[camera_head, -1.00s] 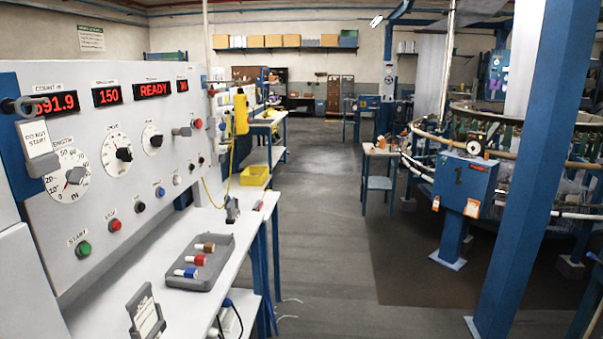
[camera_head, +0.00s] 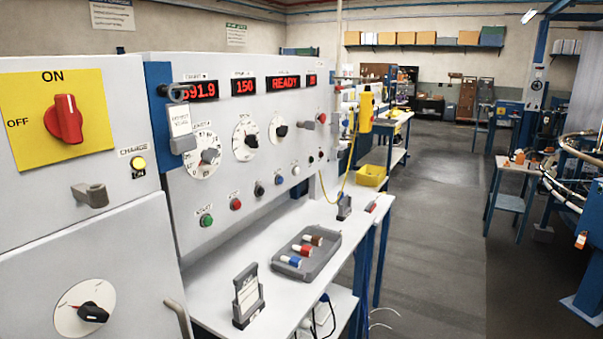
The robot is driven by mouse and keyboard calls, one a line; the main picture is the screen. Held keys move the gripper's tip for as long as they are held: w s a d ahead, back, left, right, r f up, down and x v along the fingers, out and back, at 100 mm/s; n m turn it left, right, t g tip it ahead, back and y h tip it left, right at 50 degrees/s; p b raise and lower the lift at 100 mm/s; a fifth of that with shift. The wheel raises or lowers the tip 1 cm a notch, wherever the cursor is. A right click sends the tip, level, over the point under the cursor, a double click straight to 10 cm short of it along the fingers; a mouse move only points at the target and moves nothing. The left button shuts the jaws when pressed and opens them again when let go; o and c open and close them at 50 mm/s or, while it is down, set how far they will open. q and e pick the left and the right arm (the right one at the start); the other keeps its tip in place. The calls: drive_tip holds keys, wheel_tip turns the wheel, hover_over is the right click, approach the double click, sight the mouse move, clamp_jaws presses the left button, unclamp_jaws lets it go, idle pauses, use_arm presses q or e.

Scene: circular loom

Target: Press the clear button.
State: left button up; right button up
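A light grey control panel (camera_head: 225,180) stands at the left, angled away from me. Along its lower part runs a row of round buttons: a green button (camera_head: 207,220), a red button (camera_head: 236,204), a dark button (camera_head: 259,190), a blue button (camera_head: 279,180) and a white button (camera_head: 296,170). Smaller black controls (camera_head: 311,160) follow further right. The labels above the buttons are too small to read surely, so I cannot tell which one is the clear button. A red display (camera_head: 283,84) reads READY. Neither of my grippers is in view.
A cabinet with a red ON/OFF switch (camera_head: 64,119) is nearest at left. The grey floor (camera_head: 435,210) is open to the right.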

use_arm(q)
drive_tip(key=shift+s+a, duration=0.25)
